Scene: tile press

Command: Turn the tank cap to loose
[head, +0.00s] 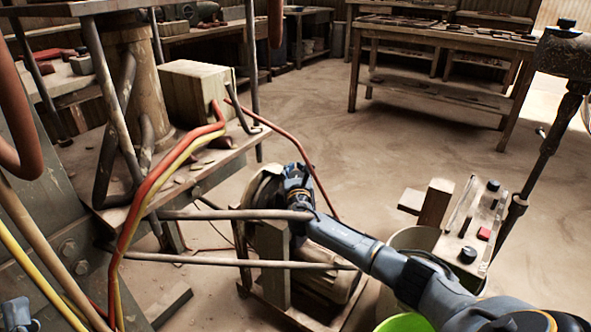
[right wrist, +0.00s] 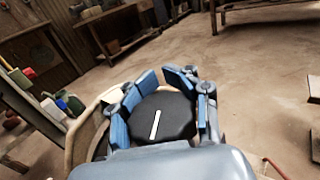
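The tank cap (right wrist: 160,118) is a round black cap with one white line on top. In the right wrist view the line is nearly upright, its top leaning slightly right. My right gripper (right wrist: 163,88) is around the cap, with blue pads close against its left, right and far sides; it looks closed on it. In the head view my right gripper (head: 297,183) reaches down to the top of the round, dusty tank (head: 262,192) and hides the cap. A blue-grey piece of what looks like my left gripper (head: 15,314) shows at the lower left corner; its fingers are unclear.
Two metal bars (head: 240,263) cross in front of the tank. A press table with a wooden block (head: 197,92) and red and yellow hoses stands at left. A control box (head: 472,225) and a green-rimmed bucket (head: 405,323) stand at right. The floor behind is clear.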

